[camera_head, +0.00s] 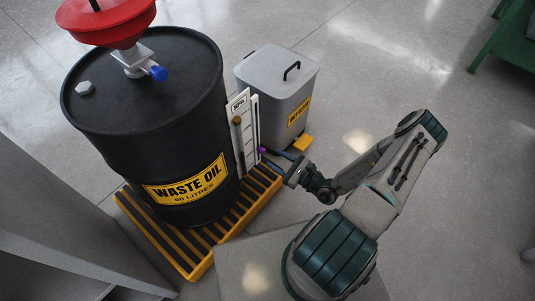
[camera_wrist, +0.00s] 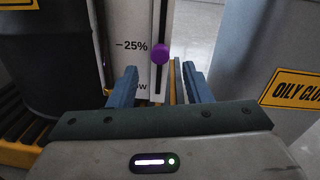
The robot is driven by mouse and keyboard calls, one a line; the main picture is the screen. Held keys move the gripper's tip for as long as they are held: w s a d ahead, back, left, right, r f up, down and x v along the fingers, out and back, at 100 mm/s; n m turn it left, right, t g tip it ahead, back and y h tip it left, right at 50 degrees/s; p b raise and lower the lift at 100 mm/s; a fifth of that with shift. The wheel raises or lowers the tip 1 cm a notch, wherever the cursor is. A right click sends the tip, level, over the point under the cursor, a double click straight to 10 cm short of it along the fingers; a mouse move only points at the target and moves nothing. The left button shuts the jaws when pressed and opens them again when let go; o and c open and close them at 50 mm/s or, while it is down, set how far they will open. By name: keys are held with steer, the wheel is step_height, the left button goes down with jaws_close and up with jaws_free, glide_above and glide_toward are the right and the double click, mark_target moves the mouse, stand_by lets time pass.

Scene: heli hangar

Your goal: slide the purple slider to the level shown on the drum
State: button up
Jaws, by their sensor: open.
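The purple slider (camera_head: 262,150) is a small round knob on a vertical slot at the right edge of a white gauge panel (camera_head: 240,104). In the wrist view the purple slider (camera_wrist: 160,54) sits about level with the "25%" mark, slightly below it, and above a partly hidden "LOW" label. A brown-yellow ball (camera_head: 237,121) shows higher on the panel's left side, against the black waste oil drum (camera_head: 140,100). My gripper (camera_wrist: 160,69) is open, its blue fingers on either side of the slot, slightly below the knob. The head view shows my gripper (camera_head: 279,161) just right of the panel.
The drum stands on a yellow-edged slatted pallet (camera_head: 228,238). A red funnel (camera_head: 105,20) tops it.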

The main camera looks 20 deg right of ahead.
mark_target(264, 151)
steer(key=shift+b+x, duration=0.55)
steer(key=shift+x, duration=2.2)
jaws_close()
steer(key=shift+d+r, duration=0.1)
steer(key=shift+r, duration=0.05)
